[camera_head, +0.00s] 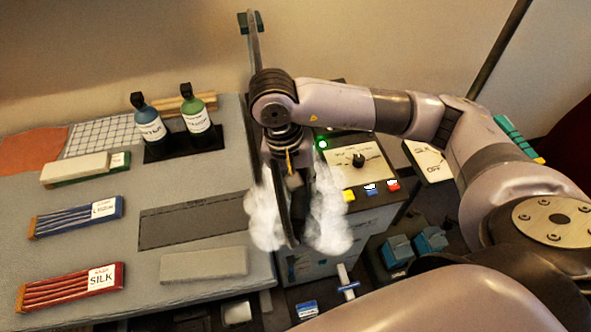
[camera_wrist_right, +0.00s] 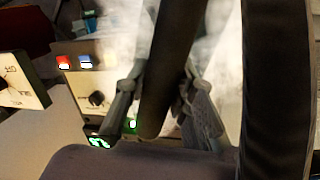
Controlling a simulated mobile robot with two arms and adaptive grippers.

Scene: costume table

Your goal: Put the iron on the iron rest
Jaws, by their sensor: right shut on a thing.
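My right gripper (camera_head: 290,188) points down over the right end of the ironing table, close to the steam station (camera_head: 345,165). In the right wrist view its fingers (camera_wrist_right: 160,98) are shut around a dark bar-like handle (camera_wrist_right: 172,65), which I take to be the iron's. In the head view the dark iron (camera_head: 298,222) hangs below the gripper, mostly hidden by it. White steam billows on both sides of it. I cannot tell for certain which surface is the iron rest. My left gripper is not in view.
A dark flat panel (camera_head: 190,225) and a light grey pad (camera_head: 203,264) lie on the grey tabletop, left of the gripper. Two bottles (camera_head: 150,125) stand in a black holder behind. Labelled silk (camera_head: 65,288) and blue (camera_head: 78,217) bundles lie at left. Teal blocks (camera_head: 430,240) are at lower right.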

